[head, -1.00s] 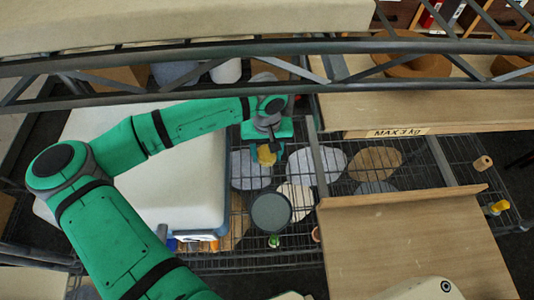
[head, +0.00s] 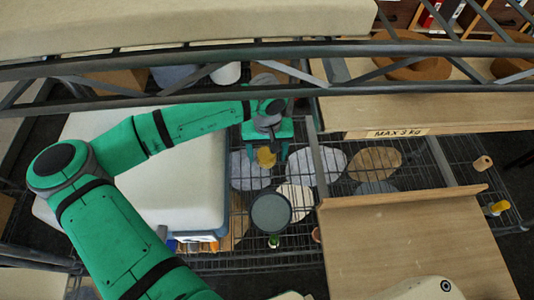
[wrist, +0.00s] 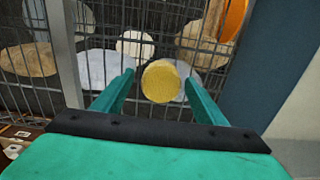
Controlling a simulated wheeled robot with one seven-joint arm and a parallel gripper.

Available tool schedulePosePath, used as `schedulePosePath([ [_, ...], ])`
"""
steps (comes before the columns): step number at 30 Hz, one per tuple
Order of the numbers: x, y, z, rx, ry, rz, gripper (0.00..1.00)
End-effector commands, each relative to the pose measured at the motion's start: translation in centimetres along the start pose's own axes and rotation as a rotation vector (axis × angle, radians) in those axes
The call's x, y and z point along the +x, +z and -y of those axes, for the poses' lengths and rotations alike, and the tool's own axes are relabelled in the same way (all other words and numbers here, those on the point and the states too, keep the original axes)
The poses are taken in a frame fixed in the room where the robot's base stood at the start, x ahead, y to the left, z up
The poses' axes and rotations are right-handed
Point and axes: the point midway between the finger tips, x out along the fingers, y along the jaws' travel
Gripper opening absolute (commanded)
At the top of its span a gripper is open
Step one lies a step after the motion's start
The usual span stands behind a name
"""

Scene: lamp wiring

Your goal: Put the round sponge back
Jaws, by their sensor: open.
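The round sponge (head: 266,158) is a small yellow disc on the wire shelf (head: 350,205). It also shows in the wrist view (wrist: 161,82), with its round face toward the camera. My gripper (head: 267,150) is open, with one green finger on either side of the sponge. In the wrist view my gripper (wrist: 160,80) has visible gaps between the fingers and the sponge. I cannot tell whether the sponge rests fully on the wires.
A dark grey round dish (head: 271,212) sits nearer on the wire shelf. A large white box-like block (head: 150,165) stands left. Wooden boards (head: 415,240) lie right, and a metal truss (head: 230,65) crosses above. Pale and tan ovals (head: 317,163) show through the wires.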

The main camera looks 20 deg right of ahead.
Motion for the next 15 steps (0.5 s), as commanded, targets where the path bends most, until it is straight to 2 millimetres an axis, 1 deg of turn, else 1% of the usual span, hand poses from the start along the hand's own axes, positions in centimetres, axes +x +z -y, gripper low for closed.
schedulePosePath([
  [6,-4.0,-0.1,0.6,-0.011,0.000,-0.003,0.66],
  [12,-7.9,0.0,0.3,-0.005,0.001,-0.002,0.66],
  [15,-9.5,0.0,0.1,0.000,0.001,-0.001,0.66],
])
